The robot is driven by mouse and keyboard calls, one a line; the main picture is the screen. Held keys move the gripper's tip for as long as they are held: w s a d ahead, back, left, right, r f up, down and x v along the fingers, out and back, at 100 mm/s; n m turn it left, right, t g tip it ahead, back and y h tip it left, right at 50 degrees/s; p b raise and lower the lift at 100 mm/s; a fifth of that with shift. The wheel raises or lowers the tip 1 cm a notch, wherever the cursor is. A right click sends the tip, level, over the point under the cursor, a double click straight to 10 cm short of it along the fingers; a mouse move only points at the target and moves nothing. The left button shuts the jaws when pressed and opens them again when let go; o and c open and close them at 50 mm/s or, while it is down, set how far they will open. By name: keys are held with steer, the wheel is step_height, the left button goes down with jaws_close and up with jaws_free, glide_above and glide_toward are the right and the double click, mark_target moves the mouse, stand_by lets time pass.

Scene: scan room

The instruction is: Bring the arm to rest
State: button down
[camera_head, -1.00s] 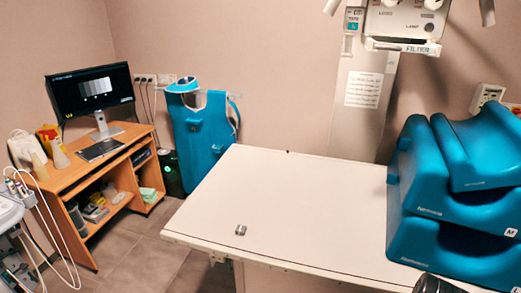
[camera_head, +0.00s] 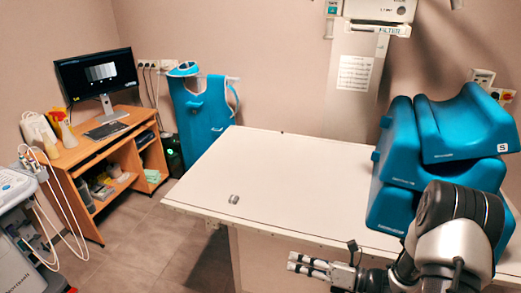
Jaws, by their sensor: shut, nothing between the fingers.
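My gripper (camera_head: 291,262) is at the lower middle of the head view, in front of the near edge of the white table (camera_head: 290,180). Its fingers point left and lie close together, shut with nothing between them. My arm comes in from the lower right, bent, with a dark joint in front of the blue cushions. The lower part of the arm is cut off by the frame.
A small metal object (camera_head: 234,199) lies on the table near its left front corner. Stacked blue cushions (camera_head: 400,165) stand on its right side. A wooden desk (camera_head: 90,150) with a monitor (camera_head: 94,75) is at left. A medical cart (camera_head: 20,210) stands at the left edge. Floor shows between cart and table.

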steer(key=s+a+r+n+g+h, duration=0.3)
steer(key=s+r+n+g, duration=0.1)
steer(key=s+r+n, duration=0.4)
steer(key=s+a+r+n+g+h, duration=0.2)
steer(key=s+r+n+g+h, duration=0.25)
steer(key=n, duration=0.45)
steer(key=s+d+r+n+t+h, duration=0.6)
steer(key=s+d+r+n+h, duration=0.2)
steer(key=n, duration=0.7)
steer(key=shift+s+d+r, duration=0.2)
steer(key=shift+s+d, duration=0.2)
steer(key=shift+s, duration=0.85)
steer(key=shift+t, duration=0.25)
